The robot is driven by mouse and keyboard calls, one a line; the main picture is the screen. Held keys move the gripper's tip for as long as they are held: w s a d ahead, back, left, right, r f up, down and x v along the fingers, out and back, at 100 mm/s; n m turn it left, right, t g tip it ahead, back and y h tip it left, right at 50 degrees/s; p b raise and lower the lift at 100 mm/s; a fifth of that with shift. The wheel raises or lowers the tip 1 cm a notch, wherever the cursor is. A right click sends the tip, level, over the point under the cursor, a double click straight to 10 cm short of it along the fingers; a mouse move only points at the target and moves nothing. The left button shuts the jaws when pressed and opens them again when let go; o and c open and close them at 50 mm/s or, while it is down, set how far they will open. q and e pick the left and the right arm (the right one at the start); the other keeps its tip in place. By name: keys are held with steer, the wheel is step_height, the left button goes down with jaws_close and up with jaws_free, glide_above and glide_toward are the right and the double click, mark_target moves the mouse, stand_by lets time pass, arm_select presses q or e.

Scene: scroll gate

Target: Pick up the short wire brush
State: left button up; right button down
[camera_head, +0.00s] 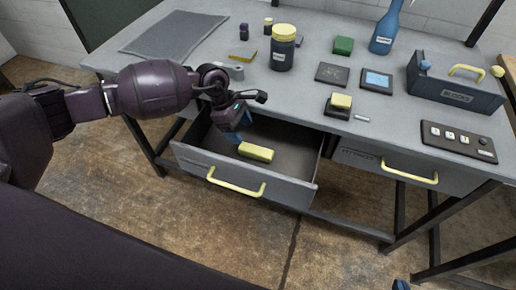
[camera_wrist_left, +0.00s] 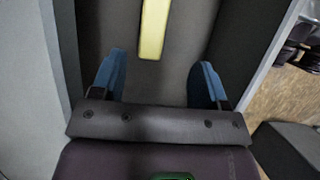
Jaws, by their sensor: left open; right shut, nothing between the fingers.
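A short yellow bar (camera_head: 256,152) lies in the open drawer (camera_head: 192,158). It may be the wire brush, but no bristles can be made out. My left gripper (camera_head: 238,130) points down into the drawer, just behind and left of the bar. Its blue fingers are open with nothing between them. In the left wrist view, the bar (camera_wrist_left: 153,30) lies beyond the fingertips (camera_wrist_left: 160,72), apart from them and roughly in line with the gap. Only a blue tip of my right gripper (camera_head: 400,285) shows at the bottom edge; it is shut and empty.
The drawer's yellow handle (camera_head: 235,185) faces me, and a second drawer (camera_head: 410,172) is closed. On the workbench stand a yellow-lidded jar (camera_head: 283,52), a yellow-topped dark block (camera_head: 340,103), a toolbox (camera_head: 455,92), a blue bottle (camera_head: 384,38) and a switch panel (camera_head: 458,140).

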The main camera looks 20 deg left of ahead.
mark_target(255, 149)
arm_select(q)
steer(key=shift+w+a+f, duration=0.15)
steer(key=shift+f, duration=0.35)
steer(key=x, duration=0.4)
steer(key=shift+d+f+b, duration=0.15)
steer(key=shift+d+b, duration=0.1)
steer(key=shift+b, duration=0.05)
steer(key=x, duration=0.5)
steer(key=shift+w+d+b, duration=0.2)
steer(key=shift+w+b, duration=0.05)
steer(key=shift+b, duration=0.1)
steer(key=shift+f, duration=0.15)
arm_select(e)
steer(key=shift+w+a+f, duration=0.15)
steer(key=shift+f, duration=0.25)
arm_select(q)
steer(key=shift+f, duration=0.2)
arm_select(e)
steer(key=shift+a+f, duration=0.1)
steer(key=shift+f, duration=0.1)
steer(key=shift+s, duration=0.2)
